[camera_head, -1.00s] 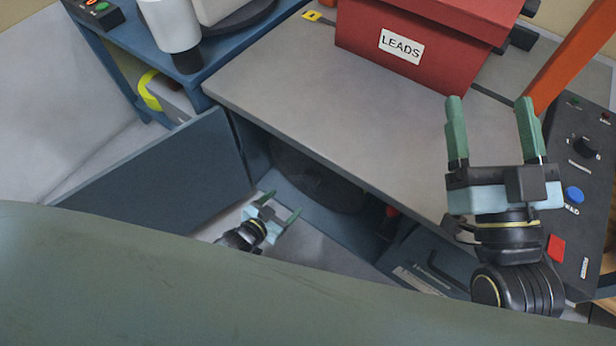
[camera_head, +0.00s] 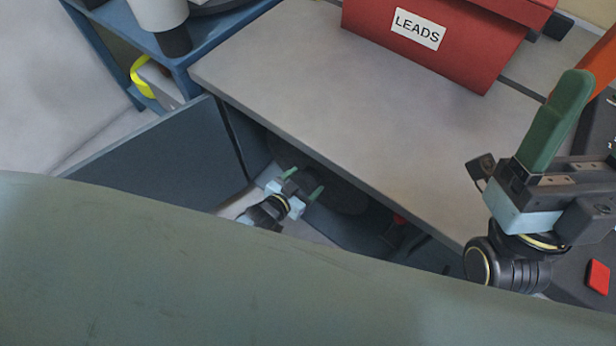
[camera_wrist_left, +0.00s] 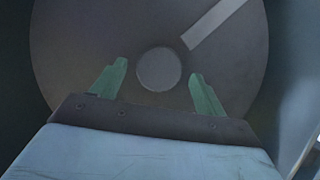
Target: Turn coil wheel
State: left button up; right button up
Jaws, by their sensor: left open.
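The coil wheel (camera_head: 345,196) is a dark round disc in the shaded bay under the bench, partly hidden by the bench top and my left gripper. In the left wrist view the wheel (camera_wrist_left: 95,40) fills most of the picture, with a round grey hub (camera_wrist_left: 158,70) and a pale strip (camera_wrist_left: 212,22) towards its upper right. My left gripper (camera_head: 303,183) is open in front of the wheel, its green fingers on either side of the hub in the wrist view. I cannot tell whether they touch the wheel. My right gripper (camera_head: 556,115) is raised at the right, seen nearly side-on.
The grey bench top (camera_head: 300,85) overhangs the bay. A red box labelled LEADS (camera_head: 450,40) stands on it. An open blue-grey door panel (camera_head: 155,155) is left of the bay. A blue shelf (camera_head: 215,40) stands at the upper left. A red button (camera_head: 598,277) is at lower right.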

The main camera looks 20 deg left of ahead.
pick_arm(q)
jog(key=shift+w+d+f, duration=0.25)
jog(key=shift+w, duration=0.35)
jog(key=c, duration=1.4)
